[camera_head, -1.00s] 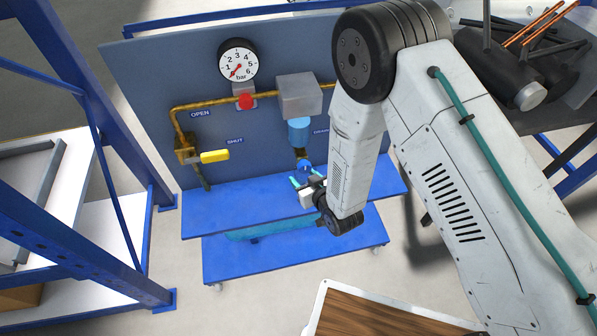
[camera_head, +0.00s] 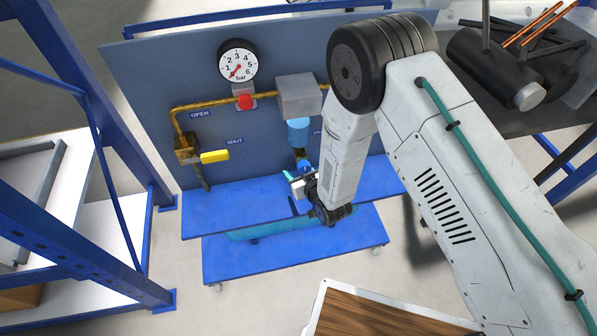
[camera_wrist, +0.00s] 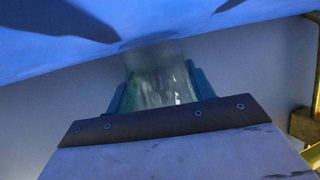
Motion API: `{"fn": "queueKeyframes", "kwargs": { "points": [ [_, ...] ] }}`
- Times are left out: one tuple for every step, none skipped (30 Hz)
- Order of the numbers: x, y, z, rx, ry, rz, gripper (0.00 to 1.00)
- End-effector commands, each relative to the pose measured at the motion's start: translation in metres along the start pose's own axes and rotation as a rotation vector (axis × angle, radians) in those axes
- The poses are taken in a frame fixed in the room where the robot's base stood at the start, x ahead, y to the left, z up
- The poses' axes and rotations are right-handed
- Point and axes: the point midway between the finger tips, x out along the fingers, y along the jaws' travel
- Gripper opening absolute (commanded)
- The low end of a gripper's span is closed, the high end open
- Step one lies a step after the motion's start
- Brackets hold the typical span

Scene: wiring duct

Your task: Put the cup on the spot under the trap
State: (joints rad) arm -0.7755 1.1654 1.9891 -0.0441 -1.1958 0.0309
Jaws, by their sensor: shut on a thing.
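In the wrist view, my gripper (camera_wrist: 158,90) has its teal fingers shut on a clear cup (camera_wrist: 160,75). The far end of the cup appears close to the blue shelf; I cannot tell if they touch. In the head view, my gripper (camera_head: 291,177) is just below the trap, and the cup cannot be made out there. The trap is a grey box (camera_head: 298,96) with a light blue bowl (camera_head: 299,132) and a blue knob (camera_head: 304,166) beneath. The blue shelf (camera_head: 235,208) lies below it. The spot is not visible.
A brass pipe with a yellow lever (camera_head: 214,156), a red knob (camera_head: 245,101) and a gauge (camera_head: 238,60) are on the grey panel (camera_head: 150,90). A blue rack (camera_head: 110,130) stands at the left. A wood-topped surface (camera_head: 375,315) is at the front. The shelf's left part is clear.

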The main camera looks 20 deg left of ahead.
Motion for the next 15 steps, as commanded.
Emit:
{"fn": "queueKeyframes", "kwargs": {
  "points": [
    [0.0011,0.0,0.0059,-0.001,-0.006,0.0,0.27],
    [0.0015,0.0,0.0071,-0.001,-0.006,0.0,0.27],
    [0.002,-0.0001,0.0087,-0.001,-0.007,0.0,0.27],
    [0.0024,-0.0002,0.01,-0.002,-0.007,0.0,0.27],
    [0.0027,-0.0003,0.0111,-0.002,-0.008,0.0,0.27],
    [0.0029,-0.0004,0.0116,-0.002,-0.008,0.0,0.27],
    [0.003,-0.0005,0.0115,-0.002,-0.008,0.0,0.27],
    [0.003,-0.0005,0.0115,-0.002,-0.009,0.0,0.27],
    [0.0031,-0.0005,0.0116,-0.003,-0.009,0.0,0.64],
    [0.0031,-0.0005,0.0116,-0.003,-0.009,0.0,0.72],
    [0.0032,-0.0005,0.0116,-0.003,-0.009,0.0,0.75],
    [0.0034,-0.0005,0.0117,-0.003,-0.009,0.0,0.75],
    [0.0035,-0.0005,0.0117,-0.003,-0.01,0.0,0.75],
    [0.0036,-0.0005,0.0117,-0.004,-0.01,0.0,0.75],
    [0.0038,-0.0006,0.0117,-0.004,-0.01,0.0,0.75]
  ]
}}
